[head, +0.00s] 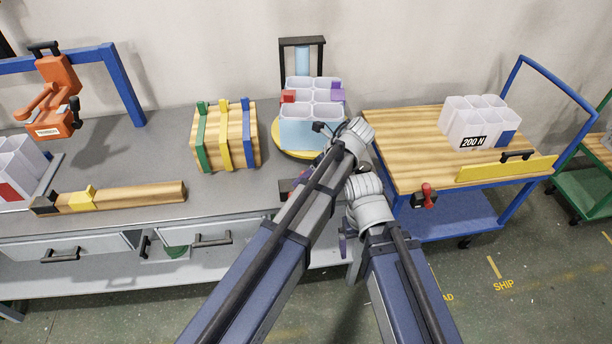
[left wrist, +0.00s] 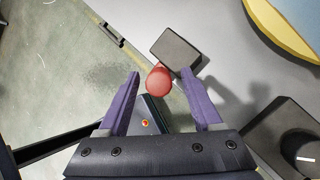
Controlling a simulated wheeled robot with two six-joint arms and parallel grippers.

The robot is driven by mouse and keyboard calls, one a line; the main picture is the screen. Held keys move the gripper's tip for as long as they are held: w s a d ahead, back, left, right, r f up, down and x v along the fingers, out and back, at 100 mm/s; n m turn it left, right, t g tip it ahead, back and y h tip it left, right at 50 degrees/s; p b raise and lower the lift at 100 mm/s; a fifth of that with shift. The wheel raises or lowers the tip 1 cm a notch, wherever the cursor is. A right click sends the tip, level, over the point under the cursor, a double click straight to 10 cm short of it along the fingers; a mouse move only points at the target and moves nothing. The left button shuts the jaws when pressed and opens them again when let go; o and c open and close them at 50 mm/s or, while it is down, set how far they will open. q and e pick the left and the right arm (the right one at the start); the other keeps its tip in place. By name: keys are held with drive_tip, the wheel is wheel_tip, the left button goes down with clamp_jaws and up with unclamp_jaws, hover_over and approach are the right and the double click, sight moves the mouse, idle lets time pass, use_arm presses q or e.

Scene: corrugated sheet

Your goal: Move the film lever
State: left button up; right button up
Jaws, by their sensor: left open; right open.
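The likely film lever is a red round knob (left wrist: 159,84) beside a dark block (left wrist: 174,49) at the bench edge, in the left wrist view. My left gripper (left wrist: 160,74) is open, its purple fingertips on either side of the knob; I cannot tell whether they touch it. In the head view my left arm hides most of this spot; a dark block (head: 286,187) shows beside the arm. My right gripper (head: 346,246) is open and empty, hanging low in front of the bench, partly hidden by its wrist.
A yellow turntable (head: 283,144) with white bins (head: 314,95) stands just behind the left arm. A strapped wooden crate (head: 225,140) is to its left. A wood-topped blue cart (head: 400,135) stands on the right, with a red-handled clamp (head: 427,193) at its edge.

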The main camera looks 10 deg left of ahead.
use_arm(q)
wheel_tip(320, 180, up, 10)
drive_tip(key=p, duration=1)
drive_tip(key=shift+f, duration=0.1)
drive_tip(key=shift+s+a+f+n, duration=0.1)
drive_tip(key=shift+s+a+n, duration=0.15)
drive_tip(key=shift+s+n, duration=0.05)
drive_tip(key=s+a+f+n+h, duration=0.2)
drive_tip(key=s+a+n+h, duration=0.3)
drive_tip(key=n, duration=0.7)
drive_tip(key=s+a+f+n+h, duration=0.1)
drive_tip(key=s+f+n+h, duration=0.1)
drive_tip(key=s+n, duration=0.7)
drive_tip(key=s+d+m+y, duration=0.1)
drive_tip(key=s+d, duration=0.2)
drive_tip(key=d, duration=0.8)
drive_tip(key=shift+s+d+r+m, duration=0.15)
drive_tip(key=shift+s+d+m, duration=0.05)
drive_tip(key=shift+s+m, duration=0.15)
